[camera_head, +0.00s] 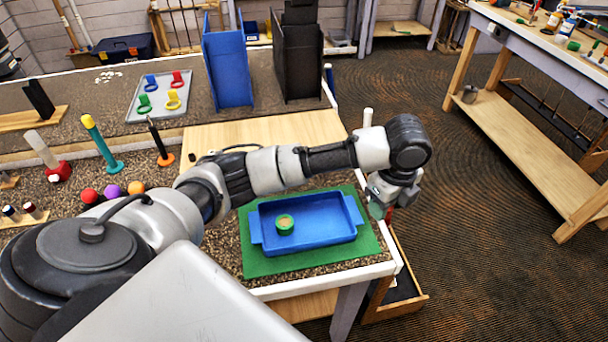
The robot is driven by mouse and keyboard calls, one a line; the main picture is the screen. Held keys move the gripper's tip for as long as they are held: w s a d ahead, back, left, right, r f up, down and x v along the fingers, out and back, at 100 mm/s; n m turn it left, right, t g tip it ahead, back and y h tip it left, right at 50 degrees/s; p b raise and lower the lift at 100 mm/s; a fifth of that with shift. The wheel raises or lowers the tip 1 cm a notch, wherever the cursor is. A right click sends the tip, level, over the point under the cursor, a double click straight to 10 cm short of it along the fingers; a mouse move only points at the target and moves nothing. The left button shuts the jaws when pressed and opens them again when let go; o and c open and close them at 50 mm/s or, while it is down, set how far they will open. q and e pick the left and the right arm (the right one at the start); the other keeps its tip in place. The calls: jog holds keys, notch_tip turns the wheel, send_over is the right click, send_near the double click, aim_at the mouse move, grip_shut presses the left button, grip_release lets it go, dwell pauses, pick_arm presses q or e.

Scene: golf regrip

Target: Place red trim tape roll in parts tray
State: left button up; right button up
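The parts tray, a blue tray with end handles (328,232), sits on a green mat at the table's front right corner. A small green roll with a tan centre (285,224) is in its left part. My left arm reaches across the table, and its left gripper (381,207) hangs just right of the tray, by the table's right edge. A small reddish patch shows beside its fingers; I cannot tell whether it is the red tape roll or whether the fingers are shut. No red tape roll shows clearly elsewhere. My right gripper is not in view.
A grey tray (138,112) with blue, red, green and yellow ring-shaped pieces lies at the back left. Blue (228,62) and black (299,60) upright holders stand behind. Coloured balls and upright grips are at left. An open drawer (398,300) juts out below the right edge.

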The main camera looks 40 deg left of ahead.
aim_at(330, 223)
pick_arm(q)
jog(key=a+f, duration=0.1)
jog(key=a, duration=0.1)
jog(key=a+f+p, duration=0.1)
jog(key=a+f, duration=0.1)
jog(key=a, duration=0.1)
jog(key=a+f+p, duration=0.1)
jog(key=a+f, duration=0.1)
jog(key=a, duration=0.1)
jog(key=shift+s+a, duration=0.15)
jog(key=shift+s, duration=0.25)
jog(key=a+f, duration=0.1)
jog(key=s+a+f, duration=0.1)
jog(key=a, duration=0.1)
jog(key=shift+p, duration=0.3)
jog(key=shift+a+f, duration=0.1)
jog(key=shift+f, duration=0.15)
notch_tip(330, 223, down, 3)
jog(key=shift+w+f+p, duration=0.1)
jog(key=shift+f+p, duration=0.05)
jog(key=shift+p, duration=0.3)
jog(key=shift+f, duration=0.2)
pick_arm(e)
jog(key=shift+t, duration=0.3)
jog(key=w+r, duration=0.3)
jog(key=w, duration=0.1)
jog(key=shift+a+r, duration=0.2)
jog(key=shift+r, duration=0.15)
